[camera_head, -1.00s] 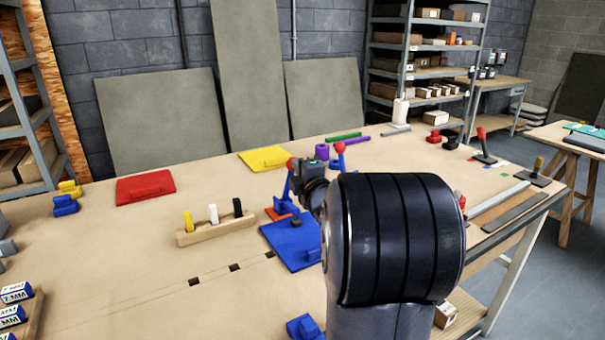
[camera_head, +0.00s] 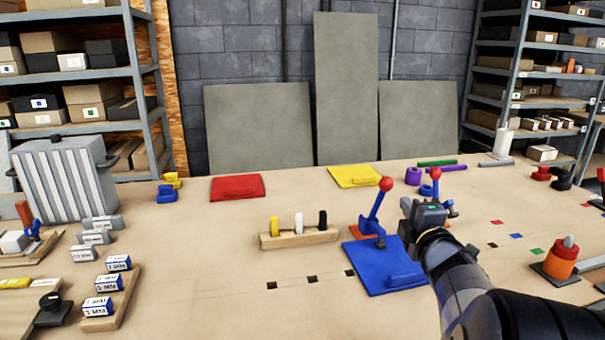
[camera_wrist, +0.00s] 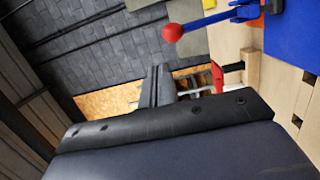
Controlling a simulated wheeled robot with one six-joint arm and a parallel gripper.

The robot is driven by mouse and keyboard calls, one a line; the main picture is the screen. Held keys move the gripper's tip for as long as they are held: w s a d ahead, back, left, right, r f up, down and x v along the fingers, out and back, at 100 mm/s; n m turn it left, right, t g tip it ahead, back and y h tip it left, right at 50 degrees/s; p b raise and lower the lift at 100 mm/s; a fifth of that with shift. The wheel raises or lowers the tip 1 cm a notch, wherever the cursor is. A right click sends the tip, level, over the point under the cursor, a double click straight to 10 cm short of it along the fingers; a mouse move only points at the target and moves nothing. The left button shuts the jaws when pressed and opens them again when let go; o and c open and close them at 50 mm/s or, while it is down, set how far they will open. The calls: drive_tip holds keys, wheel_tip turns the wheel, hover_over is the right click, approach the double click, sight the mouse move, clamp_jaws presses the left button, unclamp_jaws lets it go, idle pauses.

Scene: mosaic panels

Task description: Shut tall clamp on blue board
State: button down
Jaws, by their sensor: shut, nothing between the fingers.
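The blue board (camera_head: 375,275) lies flat on the bench. At its back edge a clamp with a blue lever (camera_head: 374,208) and a red ball knob (camera_head: 386,184) stands on an orange base; the lever is raised and leans right. A second red knob (camera_head: 436,173) with a blue lever shows just behind my gripper (camera_head: 408,205), its lower part partly hidden. My gripper is shut and empty, right of the first lever and apart from it. In the wrist view a red knob (camera_wrist: 173,32) on a blue lever (camera_wrist: 215,19) is beyond my fingers (camera_wrist: 157,78), with the blue board (camera_wrist: 290,40) upper right.
A wooden block with yellow, white and black pegs (camera_head: 298,240) stands left of the blue board. Red (camera_head: 236,187) and yellow (camera_head: 354,176) boards lie behind. An orange cylinder (camera_head: 561,260) stands at right.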

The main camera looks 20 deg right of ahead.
sight(386, 180)
drive_tip(key=shift+w, duration=0.1)
drive_tip(key=x, duration=0.3)
drive_tip(key=p+x, duration=0.1)
drive_tip(key=x, duration=0.5)
drive_tip(key=shift+w+d+f, duration=0.1)
drive_tip(key=shift+w+f, duration=0.3)
